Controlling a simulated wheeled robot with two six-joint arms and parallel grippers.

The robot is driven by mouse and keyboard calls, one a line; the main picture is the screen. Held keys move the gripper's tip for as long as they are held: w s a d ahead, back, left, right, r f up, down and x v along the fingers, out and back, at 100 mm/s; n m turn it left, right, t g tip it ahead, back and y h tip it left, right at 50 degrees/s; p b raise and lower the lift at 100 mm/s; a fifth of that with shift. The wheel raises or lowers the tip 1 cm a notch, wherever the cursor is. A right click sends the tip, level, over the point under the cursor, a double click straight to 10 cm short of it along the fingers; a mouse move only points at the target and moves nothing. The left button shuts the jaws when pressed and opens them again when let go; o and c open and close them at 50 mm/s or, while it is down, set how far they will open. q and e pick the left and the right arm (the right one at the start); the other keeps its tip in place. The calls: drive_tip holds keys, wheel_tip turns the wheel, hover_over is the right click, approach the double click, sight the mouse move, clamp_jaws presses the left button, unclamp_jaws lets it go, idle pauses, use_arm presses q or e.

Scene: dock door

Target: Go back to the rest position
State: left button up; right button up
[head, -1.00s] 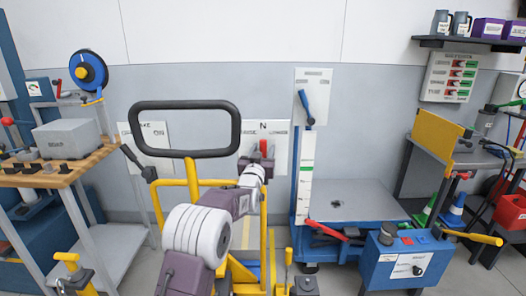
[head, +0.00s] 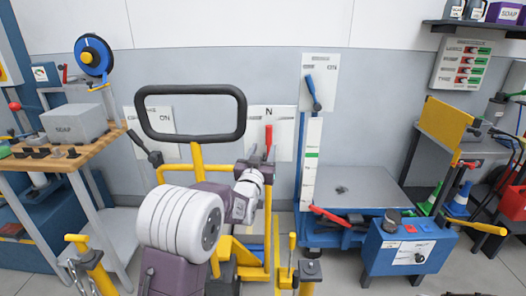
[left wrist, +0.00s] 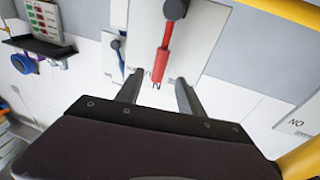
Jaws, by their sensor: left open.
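My left arm rises from the bottom middle of the head view. Its gripper (head: 259,160) is just below a red lever (head: 268,138) on a white wall panel marked N (head: 284,127). In the left wrist view the fingers (left wrist: 158,92) are apart with nothing between them that I can see held. The red lever (left wrist: 162,62) shows beyond the fingers, in line with the gap. It stands upright in the head view. I cannot tell the exact distance from fingertips to lever. My right gripper is not in view.
A yellow frame with a black loop handle (head: 190,89) stands close around my left arm. A blue lift table (head: 352,186) and a blue box (head: 408,256) are at right. A wooden bench (head: 40,162) with a grey box (head: 75,124) is at left.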

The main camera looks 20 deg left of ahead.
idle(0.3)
use_arm(q)
wheel_tip(320, 180, up, 3)
drive_tip(key=s+d, duration=0.2)
drive_tip(key=s+d+f+m+g+h, duration=0.1)
drive_tip(key=s+f+g, duration=0.4)
drive_tip(key=s+f, duration=0.45)
drive_tip(key=s+d+f+g+h, duration=0.1)
drive_tip(key=s+f+g, duration=0.45)
drive_tip(key=f, duration=0.65)
drive_tip(key=s+f+g, duration=0.4)
drive_tip(key=s, duration=0.5)
drive_tip(key=s+f+g, duration=0.3)
drive_tip(key=s+f, duration=0.2)
drive_tip(key=s, duration=0.3)
wheel_tip(320, 180, up, 27)
drive_tip(key=s+p, duration=0.1)
drive_tip(key=p, duration=2.5)
drive_tip(key=shift+s+d+f+g+p, duration=0.15)
drive_tip(key=shift+s+d+g+p, duration=0.1)
drive_tip(key=shift+s+g+p, duration=0.15)
